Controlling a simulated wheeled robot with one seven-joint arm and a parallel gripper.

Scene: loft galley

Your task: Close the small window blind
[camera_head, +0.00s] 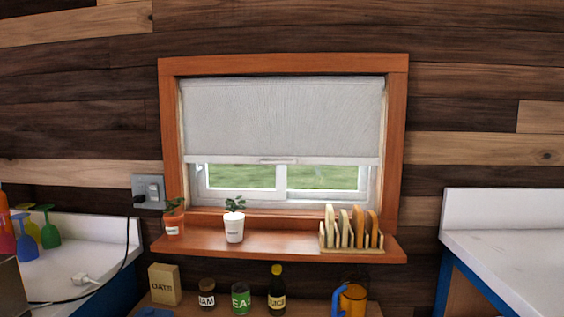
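The small window blind (280,118) is a pale grey roller shade in an orange-brown wooden window frame (396,140). It hangs from the top of the frame and covers a little over half of the opening. A small pull handle (278,160) sits at the middle of its bottom bar. Below the bar, the white-framed window (281,183) shows green grass outside. My gripper is not in view.
Below stand an oats box (164,284), jars, a bottle (276,290) and an orange mug (352,300). White counters flank both sides; a cord (127,240) hangs at left.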

